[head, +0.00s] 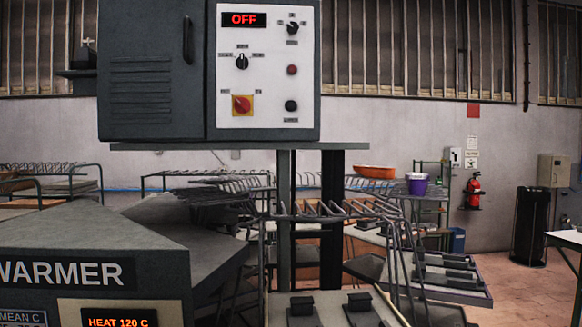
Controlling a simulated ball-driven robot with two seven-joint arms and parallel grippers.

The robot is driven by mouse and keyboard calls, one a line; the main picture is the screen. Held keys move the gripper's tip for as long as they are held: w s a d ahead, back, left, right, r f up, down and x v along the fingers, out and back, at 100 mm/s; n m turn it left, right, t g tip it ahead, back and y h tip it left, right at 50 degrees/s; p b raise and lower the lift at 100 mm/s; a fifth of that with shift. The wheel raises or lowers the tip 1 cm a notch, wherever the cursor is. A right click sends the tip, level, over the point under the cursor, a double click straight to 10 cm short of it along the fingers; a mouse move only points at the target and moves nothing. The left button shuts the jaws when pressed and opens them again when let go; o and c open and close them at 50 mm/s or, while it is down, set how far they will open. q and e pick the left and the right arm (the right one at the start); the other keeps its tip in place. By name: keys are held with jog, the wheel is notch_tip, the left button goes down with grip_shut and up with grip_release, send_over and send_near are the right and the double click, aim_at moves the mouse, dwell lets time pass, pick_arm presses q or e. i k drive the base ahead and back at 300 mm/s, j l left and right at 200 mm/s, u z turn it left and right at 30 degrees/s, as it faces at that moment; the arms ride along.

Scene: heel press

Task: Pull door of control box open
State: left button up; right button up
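The control box (212,128) is dark grey and stands high at the upper left, its top cut off by the picture edge. Its door (145,40) is the left part, with vent slots and an upright black handle (188,40) near its right edge. The door looks shut, flush with the box front. To its right is a white panel (268,85) with a red OFF display, black knobs, a red and yellow switch and small buttons. Neither of my grippers is in view.
A grey machine marked WARMER (70,272) fills the lower left, below the box. Wire racks (330,210) and posts stand under the box. A purple bucket (417,185), an orange bowl (375,172) and a fire extinguisher (474,190) are to the right. Floor shows at right.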

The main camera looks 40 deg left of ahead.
aim_at(150, 58)
jog(key=k+j+u, duration=0.15)
jog(key=u, duration=1.7)
jog(key=j+z, duration=0.1)
jog(key=z, duration=0.35)
jog(key=j+z, duration=0.1)
jog(key=z, duration=0.35)
jog(key=j+z, duration=0.1)
jog(key=z, duration=0.3)
jog(key=k, duration=0.05)
